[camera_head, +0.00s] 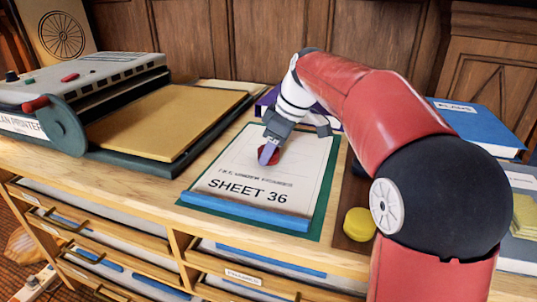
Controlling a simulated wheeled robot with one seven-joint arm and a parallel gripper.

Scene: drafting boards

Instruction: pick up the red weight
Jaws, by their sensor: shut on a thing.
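The red weight (274,156) is a small, round red thing at the upper part of the paper marked SHEET 36 (228,185). My gripper (268,155) is shut on the red weight, coming from above and behind it. One pale finger covers part of the weight. I cannot tell whether the weight touches the paper or is slightly above it.
A yellow round weight (359,224) sits to the right, near my arm. A plan printer (85,90) with a tan board (165,125) stands left. Drawers (110,240) are below.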

